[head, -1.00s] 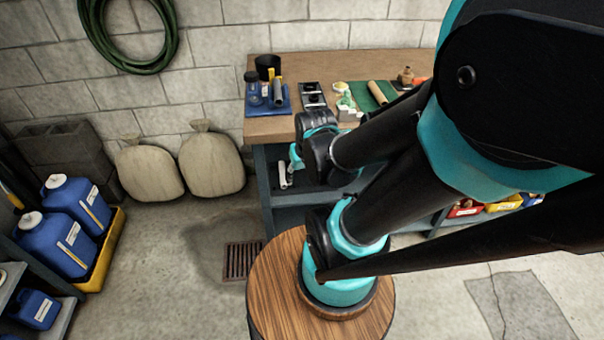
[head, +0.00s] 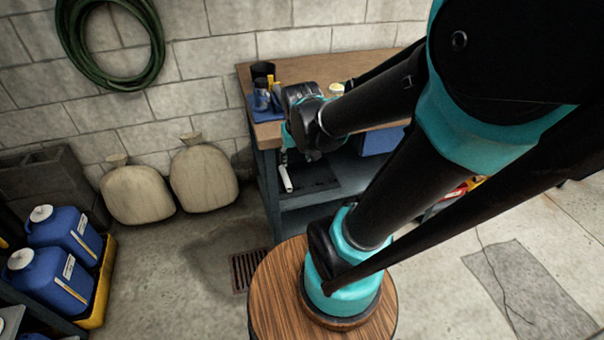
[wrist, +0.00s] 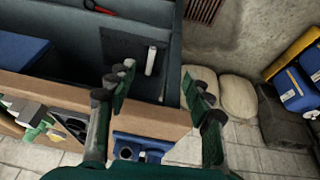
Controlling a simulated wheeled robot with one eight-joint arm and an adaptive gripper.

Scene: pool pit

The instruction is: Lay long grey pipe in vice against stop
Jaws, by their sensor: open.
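My gripper (wrist: 163,92) is open and empty in the wrist view, its two fingers spread over the front edge of the workbench (wrist: 165,118). In the head view it is mostly hidden behind my wrist. A pale grey-white pipe (wrist: 151,60) is on a dark mat (wrist: 128,50) on the lower shelf, beyond the fingertips; it also shows in the head view (head: 286,180). A white and green fixture (wrist: 38,128), possibly the vice, stands on the bench at the left of the wrist view. The stop cannot be made out.
A blue tray (wrist: 142,147) with items lies on the benchtop. A black cup (head: 263,72) stands at its back corner. A blue box (head: 382,142) is under the bench. Sacks (head: 203,178) and blue jugs (head: 62,230) are on the left. Floor near the drain (head: 246,268) is clear.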

